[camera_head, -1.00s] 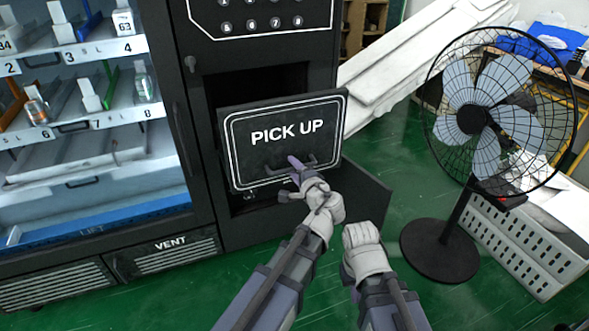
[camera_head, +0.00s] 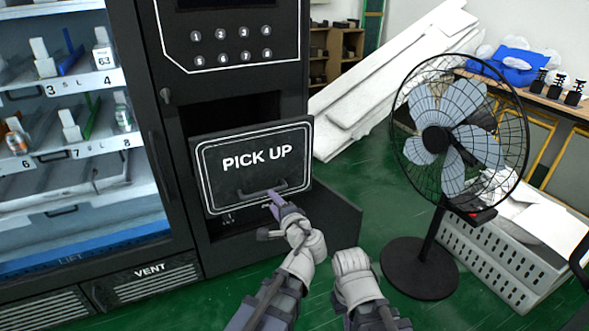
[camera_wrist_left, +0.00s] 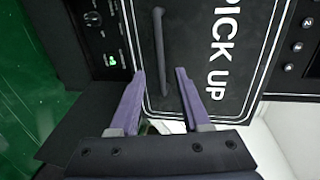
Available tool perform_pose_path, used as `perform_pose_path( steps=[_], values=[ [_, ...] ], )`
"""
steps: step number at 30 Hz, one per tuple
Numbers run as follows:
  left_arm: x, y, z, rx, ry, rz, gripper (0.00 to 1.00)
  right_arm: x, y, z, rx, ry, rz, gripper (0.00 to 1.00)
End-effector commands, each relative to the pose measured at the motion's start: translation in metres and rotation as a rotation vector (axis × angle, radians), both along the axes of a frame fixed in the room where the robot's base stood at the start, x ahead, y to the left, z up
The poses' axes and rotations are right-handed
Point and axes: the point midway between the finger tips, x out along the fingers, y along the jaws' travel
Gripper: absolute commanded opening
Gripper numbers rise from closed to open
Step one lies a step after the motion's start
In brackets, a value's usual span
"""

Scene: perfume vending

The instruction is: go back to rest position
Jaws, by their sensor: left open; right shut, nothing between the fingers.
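My left gripper (camera_head: 276,203) is in front of the pick-up door (camera_head: 222,188) of the vending machine, by the right end of its dark handle (camera_head: 245,192). In the left wrist view the two purple fingers of the gripper (camera_wrist_left: 160,74) are apart, with nothing held. The handle (camera_wrist_left: 158,40) runs ahead and partly between them; I cannot tell if they touch it. The door stands tilted out, with a dark opening above it. My right arm shows only its pale wrist at bottom centre in the head view; its fingers are hidden.
A black standing fan (camera_head: 421,268) is at right on the green floor, beside a white crate (camera_head: 505,262). White boards (camera_head: 375,75) lean behind. The machine's glass front with shelved bottles (camera_head: 123,112) is at left.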

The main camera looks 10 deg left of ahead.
Motion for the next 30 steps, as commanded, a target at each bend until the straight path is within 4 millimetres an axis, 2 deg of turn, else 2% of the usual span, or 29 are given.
perform_pose_path(
  steps=[2,5,11,16,21,25,30],
  values=[
    [-0.002,0.001,0.003,-0.014,0.005,0.008,0.47,0.000,0.000,0.006,0.000,0.000,0.000,0.00],
    [-0.010,0.002,0.011,-0.082,0.030,0.045,0.47,0.000,0.000,0.027,0.000,0.000,0.000,0.00],
    [-0.053,-0.001,0.023,-0.366,0.172,0.208,0.47,0.000,0.000,0.097,0.000,0.000,0.000,0.00],
    [-0.102,-0.024,0.030,-0.608,0.349,0.353,0.47,0.000,0.000,0.153,0.000,0.000,-0.001,0.00],
    [-0.154,-0.060,0.045,-0.807,0.552,0.474,0.47,0.000,0.000,0.202,0.000,0.000,-0.001,0.00],
    [-0.187,-0.085,0.059,-0.909,0.687,0.539,0.47,0.000,0.000,0.228,0.000,0.000,-0.001,0.00],
    [-0.213,-0.104,0.071,-0.979,0.796,0.581,0.47,0.000,0.000,0.244,0.000,0.000,-0.001,0.00]
  ],
)
